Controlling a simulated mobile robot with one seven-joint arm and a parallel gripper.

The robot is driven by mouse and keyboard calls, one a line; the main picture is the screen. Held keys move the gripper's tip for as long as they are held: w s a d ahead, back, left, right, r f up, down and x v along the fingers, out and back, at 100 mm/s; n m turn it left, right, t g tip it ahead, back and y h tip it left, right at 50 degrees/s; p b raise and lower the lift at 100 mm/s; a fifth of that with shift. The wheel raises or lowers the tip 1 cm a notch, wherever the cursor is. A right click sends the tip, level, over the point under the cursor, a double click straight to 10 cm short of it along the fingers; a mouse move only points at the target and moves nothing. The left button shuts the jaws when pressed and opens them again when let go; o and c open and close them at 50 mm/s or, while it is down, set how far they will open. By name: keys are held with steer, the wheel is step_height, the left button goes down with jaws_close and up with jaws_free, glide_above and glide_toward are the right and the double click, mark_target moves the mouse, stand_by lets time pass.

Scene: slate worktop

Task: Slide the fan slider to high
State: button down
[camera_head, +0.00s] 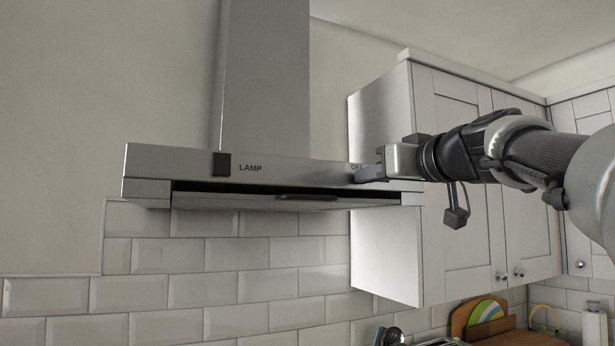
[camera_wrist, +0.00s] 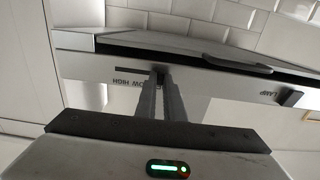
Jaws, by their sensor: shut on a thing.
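The range hood (camera_head: 300,172) runs across the middle of the head view, with its fan slider on the right part of the front panel. My gripper (camera_head: 366,174) reaches in from the right and touches the panel just below the "OFF" mark. In the wrist view, which shows the hood upside down, my gripper (camera_wrist: 161,80) is shut on the small slider knob (camera_wrist: 160,69). The dark slot (camera_wrist: 132,70) extends left from the knob, over the "LOW" and "HIGH" marks. The knob sits near the slot's right end there, the OFF side; my fingers hide the OFF label.
A dark lamp switch (camera_head: 221,164) is on the hood's left, beside "LAMP"; it also shows in the wrist view (camera_wrist: 289,98). A white wall cabinet (camera_head: 385,230) stands close on the right, behind my wrist. White tiles line the wall below.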

steer(key=w+d, duration=0.2)
steer(key=d, duration=0.4)
steer(key=shift+w+d+b, duration=0.3)
steer(key=shift+b, duration=0.15)
steer(key=c, duration=1.8)
jaws_free()
steer(key=shift+w+d, duration=0.1)
steer(key=shift+d, duration=0.05)
steer(key=shift+c, duration=0.2)
steer(key=b+v, duration=0.2)
steer(key=v, duration=1.5)
steer(key=shift+s, duration=0.25)
